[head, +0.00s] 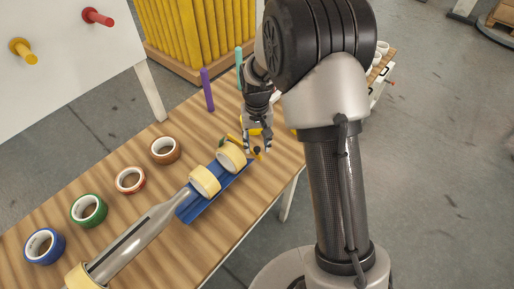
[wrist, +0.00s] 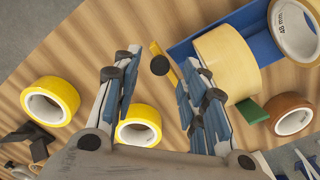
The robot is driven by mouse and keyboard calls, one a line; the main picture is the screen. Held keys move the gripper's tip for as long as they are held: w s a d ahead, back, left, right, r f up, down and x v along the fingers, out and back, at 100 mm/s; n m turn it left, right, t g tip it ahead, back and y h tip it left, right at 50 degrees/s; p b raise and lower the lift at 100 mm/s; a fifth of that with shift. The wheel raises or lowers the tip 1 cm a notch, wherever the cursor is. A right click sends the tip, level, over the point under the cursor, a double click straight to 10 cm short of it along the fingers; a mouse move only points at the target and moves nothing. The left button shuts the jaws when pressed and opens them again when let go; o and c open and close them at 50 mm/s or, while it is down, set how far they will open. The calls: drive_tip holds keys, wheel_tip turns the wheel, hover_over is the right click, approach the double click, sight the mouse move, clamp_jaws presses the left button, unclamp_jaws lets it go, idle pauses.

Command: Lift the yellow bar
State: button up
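The yellow bar (wrist: 168,62) is a thin strip with a round black knob (wrist: 160,66) beside its middle. In the wrist view it shows between the fingers of my gripper (wrist: 159,63), closer to the right one. The fingers are spread apart and I see no clear contact with the bar. In the head view my gripper (head: 256,147) points down at the far end of the blue holder (head: 207,202), and the bar (head: 259,155) shows only as a small yellow piece by the fingertips.
Cream tape rolls (head: 205,181) sit on the blue holder. In the wrist view, yellow rolls (wrist: 48,101) lie left of and below the fingers, and a brown roll (wrist: 292,114) lies right. Purple (head: 207,90) and teal pegs stand behind. Several coloured rolls line the table's left.

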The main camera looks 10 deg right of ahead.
drive_tip(key=shift+f, duration=1)
clamp_jaws()
